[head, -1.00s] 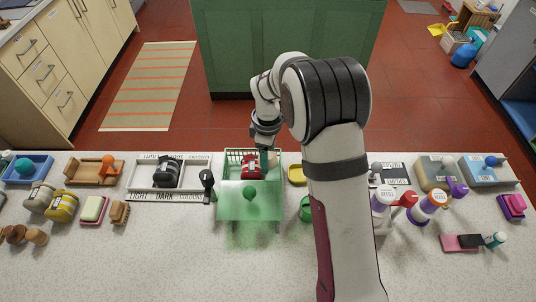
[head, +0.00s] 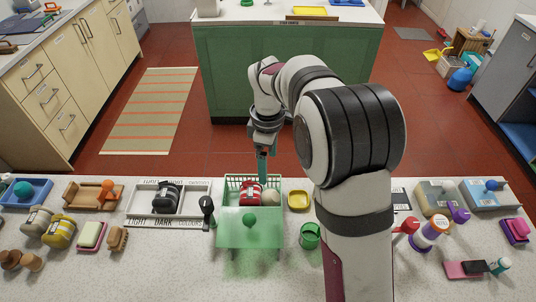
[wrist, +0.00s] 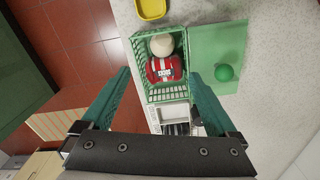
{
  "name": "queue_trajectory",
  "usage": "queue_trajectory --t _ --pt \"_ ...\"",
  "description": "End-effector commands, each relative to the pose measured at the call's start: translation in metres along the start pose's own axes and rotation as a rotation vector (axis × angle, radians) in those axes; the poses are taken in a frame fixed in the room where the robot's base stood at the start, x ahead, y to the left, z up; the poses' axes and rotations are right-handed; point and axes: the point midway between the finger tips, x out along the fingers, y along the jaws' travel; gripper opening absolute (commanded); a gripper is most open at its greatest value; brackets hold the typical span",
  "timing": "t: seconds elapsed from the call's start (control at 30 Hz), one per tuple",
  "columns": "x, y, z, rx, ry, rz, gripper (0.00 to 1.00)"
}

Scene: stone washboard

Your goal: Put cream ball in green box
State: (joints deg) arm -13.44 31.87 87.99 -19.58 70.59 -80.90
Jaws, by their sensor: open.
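The green box (head: 231,190) is a green basket with slatted sides at the back of the counter, and it also shows in the wrist view (wrist: 170,93). The cream ball (head: 271,198) is inside the box at its right side; the wrist view shows the ball (wrist: 161,45) beside a red and white packet (wrist: 164,69), also in the box. My gripper (head: 262,176) is above and just behind the box. In the wrist view, its teal fingers (wrist: 158,74) are wide apart with nothing between them, clear of the ball.
A translucent green panel (head: 236,236) with a green ball knob (head: 249,220) lies in front of the box. A yellow dish (head: 299,201) and a green cup (head: 310,236) stand to its right. A white divided tray (head: 140,201) stands left.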

Motion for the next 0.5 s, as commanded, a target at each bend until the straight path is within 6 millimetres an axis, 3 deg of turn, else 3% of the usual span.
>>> queue_trajectory --t 0.13,0.37,0.47,0.5 --pt "-0.025 0.000 0.000 0.000 0.000 0.001 0.94" --pt "-0.037 -0.004 0.004 0.029 0.002 -0.002 0.94" --pt "-0.060 -0.033 0.030 0.257 0.020 -0.012 0.94" --pt "-0.072 -0.056 0.047 0.415 0.029 -0.023 0.94"
